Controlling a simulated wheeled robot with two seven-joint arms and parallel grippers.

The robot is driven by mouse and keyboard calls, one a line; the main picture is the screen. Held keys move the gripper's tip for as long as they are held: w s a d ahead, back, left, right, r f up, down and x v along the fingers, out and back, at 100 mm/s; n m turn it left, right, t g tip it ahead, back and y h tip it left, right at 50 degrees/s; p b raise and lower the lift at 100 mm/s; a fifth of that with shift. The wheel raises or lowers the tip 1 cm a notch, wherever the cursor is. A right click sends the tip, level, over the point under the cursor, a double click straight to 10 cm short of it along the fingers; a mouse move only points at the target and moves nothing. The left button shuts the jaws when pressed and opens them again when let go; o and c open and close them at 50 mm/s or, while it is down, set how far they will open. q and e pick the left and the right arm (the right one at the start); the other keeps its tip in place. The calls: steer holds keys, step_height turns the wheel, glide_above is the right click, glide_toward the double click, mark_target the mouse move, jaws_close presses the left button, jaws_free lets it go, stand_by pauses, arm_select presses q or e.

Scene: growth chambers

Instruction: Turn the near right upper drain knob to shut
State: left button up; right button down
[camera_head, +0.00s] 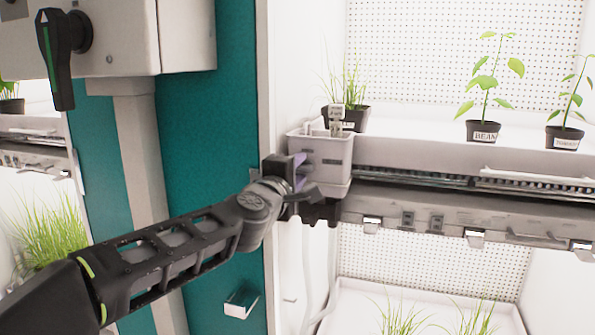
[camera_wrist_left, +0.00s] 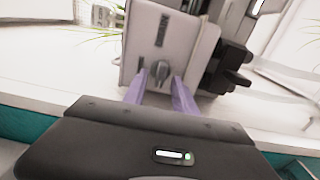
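The drain knob (camera_wrist_left: 160,71) is a small dark grey knob on the face of a pale grey box (camera_wrist_left: 150,35), seen in the left wrist view. Its grip looks roughly upright in that view. My left gripper (camera_wrist_left: 160,80) is open, with one purple finger on each side of the knob. A narrow gap seems to show on both sides; I cannot tell whether either finger touches. In the head view the box (camera_head: 335,157) hangs at the left end of the upper shelf, with my left gripper (camera_head: 298,171) at its left side. The knob is hidden there. My right gripper is not in view.
Black fittings (camera_wrist_left: 232,70) stick out beside the box. Potted plants (camera_head: 484,130) stand on the upper shelf (camera_head: 420,150). A black-handled switch (camera_head: 62,55) on a grey cabinet is at upper left. A metal handle (camera_head: 241,302) sits low on the teal panel (camera_head: 205,120).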

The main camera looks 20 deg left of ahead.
arm_select(q)
steer(key=shift+s, duration=0.15)
steer(key=s, duration=0.7)
steer(key=shift+s+a+b, duration=0.2)
steer(key=shift+s+b, duration=0.05)
steer(key=shift+b, duration=0.05)
